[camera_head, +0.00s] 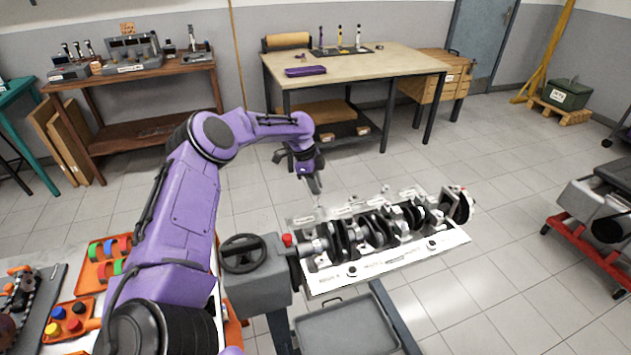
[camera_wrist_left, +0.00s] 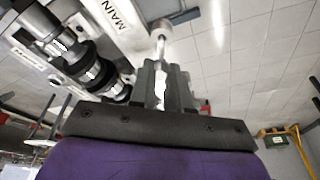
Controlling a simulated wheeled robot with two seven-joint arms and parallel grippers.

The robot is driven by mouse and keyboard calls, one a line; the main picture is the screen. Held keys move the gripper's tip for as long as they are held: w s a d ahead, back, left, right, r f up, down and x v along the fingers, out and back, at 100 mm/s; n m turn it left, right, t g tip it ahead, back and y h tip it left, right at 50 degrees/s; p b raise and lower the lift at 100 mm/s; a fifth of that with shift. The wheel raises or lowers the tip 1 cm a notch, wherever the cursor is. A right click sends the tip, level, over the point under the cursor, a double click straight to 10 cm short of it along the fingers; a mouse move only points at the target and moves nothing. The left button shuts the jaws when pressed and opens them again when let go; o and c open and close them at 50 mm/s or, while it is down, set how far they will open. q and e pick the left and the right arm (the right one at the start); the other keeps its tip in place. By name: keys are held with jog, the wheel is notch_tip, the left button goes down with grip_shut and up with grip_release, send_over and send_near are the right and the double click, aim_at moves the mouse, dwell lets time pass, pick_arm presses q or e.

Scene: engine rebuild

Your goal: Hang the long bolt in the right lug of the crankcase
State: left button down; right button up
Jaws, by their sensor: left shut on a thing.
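The crankcase (camera_head: 395,262) sits on a stand with the dark crankshaft (camera_head: 372,232) lying along it. My left gripper (camera_head: 315,185) is above the far side of the crankcase, pointing down. In the wrist view its fingers (camera_wrist_left: 165,85) are shut on the long bolt (camera_wrist_left: 161,48), a slim metal shank beside the white piece. Whether the bolt touches the crankcase I cannot tell. I cannot make out the right lug. My right gripper is not in view.
A grey box with a black handwheel (camera_head: 243,253) stands at the crankcase's left end. A grey tray (camera_head: 345,328) is below. Orange trays (camera_head: 77,310) with coloured parts are at lower left. A workbench (camera_head: 350,66) stands behind.

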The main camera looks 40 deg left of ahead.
aim_at(316, 205)
pick_arm(q)
jog(key=shift+f+b, duration=2)
jog(key=shift+f, duration=0.9)
dwell(0.9)
jog(key=c, duration=1.3)
grip_release()
jog(key=shift+r, duration=0.15)
jog(key=shift+r+p, duration=1.35)
jog(key=shift+r, duration=0.05)
jog(key=o, duration=0.5)
jog(key=shift+o, duration=0.2)
